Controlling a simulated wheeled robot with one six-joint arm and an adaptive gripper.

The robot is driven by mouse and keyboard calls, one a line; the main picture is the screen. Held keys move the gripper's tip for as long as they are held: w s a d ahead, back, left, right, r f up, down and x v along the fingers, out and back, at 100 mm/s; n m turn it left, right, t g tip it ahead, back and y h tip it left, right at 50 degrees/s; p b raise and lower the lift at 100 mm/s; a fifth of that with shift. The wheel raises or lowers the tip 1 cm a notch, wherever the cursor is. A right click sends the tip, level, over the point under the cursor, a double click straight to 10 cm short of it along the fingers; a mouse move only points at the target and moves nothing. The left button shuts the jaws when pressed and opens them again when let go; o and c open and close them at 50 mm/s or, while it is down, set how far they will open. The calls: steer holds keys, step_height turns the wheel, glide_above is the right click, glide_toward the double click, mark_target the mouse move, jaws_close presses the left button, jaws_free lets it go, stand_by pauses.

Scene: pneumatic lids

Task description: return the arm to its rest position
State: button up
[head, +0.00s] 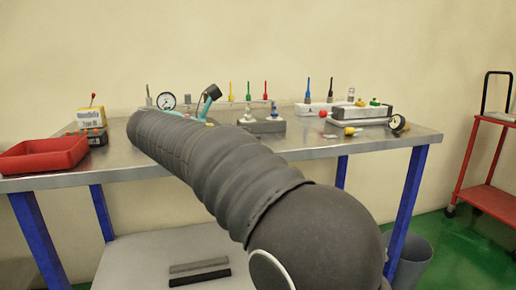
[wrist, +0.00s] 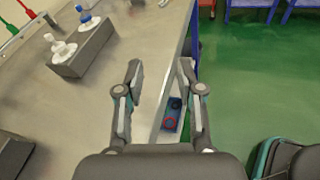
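My gripper (wrist: 161,72) is open in the wrist view, with its two fingers apart and nothing between them. It hangs over the front edge of the metal table (wrist: 122,40). In the head view, my dark ribbed arm reaches across the table, and part of my gripper (head: 209,97) shows above the arm's far end. The arm hides the middle of the table there.
A grey block (wrist: 84,55) with white fittings stands left of my gripper. A red tray (head: 42,157) is at the table's left end; gauges and coloured tools line the back. A red cart (head: 490,195) stands right. Green floor lies beyond the edge.

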steer(key=s+d+f+m+g+y, duration=0.25)
steer(key=s+d+f+m, duration=0.25)
steer(key=s+d, duration=0.3)
steer(key=s+d+f+m+g+y, duration=0.1)
steer(key=s+d+f+m+y, duration=0.4)
steer(key=d, duration=0.5)
steer(key=s+f+m+y, duration=0.5)
steer(key=s+f+m, duration=0.7)
steer(key=s, duration=0.6)
steer(key=shift+d+f+m, duration=0.4)
steer(key=shift+f, duration=0.35)
